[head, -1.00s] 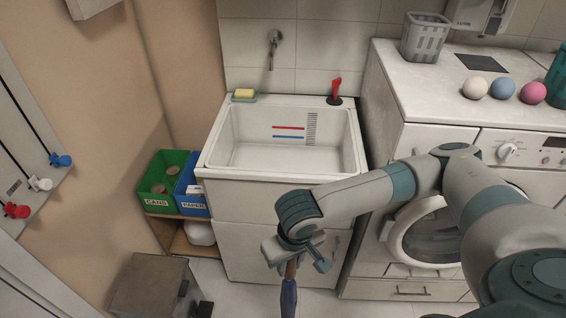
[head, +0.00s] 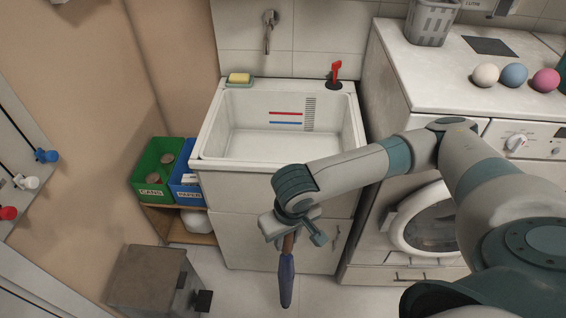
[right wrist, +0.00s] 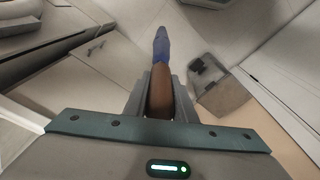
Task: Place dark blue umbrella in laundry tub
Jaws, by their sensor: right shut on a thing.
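The dark blue umbrella (head: 286,283) hangs point down from my right gripper (head: 288,236). The gripper is shut on its brown handle (right wrist: 160,92), and the blue folded cloth (right wrist: 161,46) shows beyond it in the right wrist view. The gripper is in front of the laundry tub's cabinet, below the tub's rim. The white laundry tub (head: 275,167) stands against the tiled wall, and its basin looks empty. My left gripper is not in view.
A yellow soap (head: 239,78) and a red-handled plunger (head: 335,72) sit on the tub's back rim. Green (head: 157,165) and blue (head: 187,186) bins stand on a shelf at left. A grey box (head: 146,280) is on the floor. The washing machine (head: 430,225) stands at right.

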